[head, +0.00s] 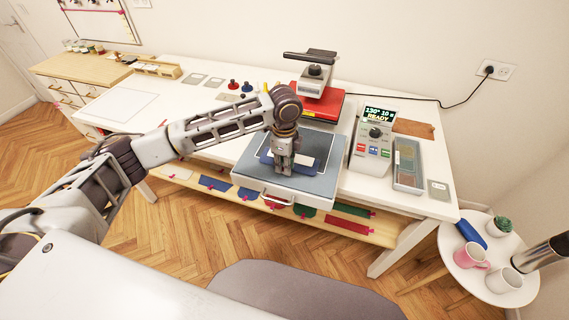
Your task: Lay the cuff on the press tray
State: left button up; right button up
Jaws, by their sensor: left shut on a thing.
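The press tray (250,174) is a grey-blue padded drawer pulled out at the front of the white table. My left gripper (283,172) points down over the middle of the tray. It is shut on the cuff (316,169), a flat blue piece with a pale area, which shows on both sides of the fingers. The cuff is at or just above the tray pad; I cannot tell whether it touches. The gripper hides the cuff's middle.
The heat press (319,103) with a red body stands behind the tray. A control box (373,140) with a lit READY display is to its right, beside a sample tray (407,166). A round side table (482,276) holds mugs and a small plant. The table's left part is mostly clear.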

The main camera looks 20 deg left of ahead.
pick_arm(q)
jog(key=shift+f, duration=0.2)
jog(key=o, duration=0.8)
jog(key=shift+r, duration=0.1)
notch_tip(320, 180, up, 12)
jog(key=shift+r+b, duration=0.15)
jog(key=shift+b, duration=0.35)
dwell(0.4)
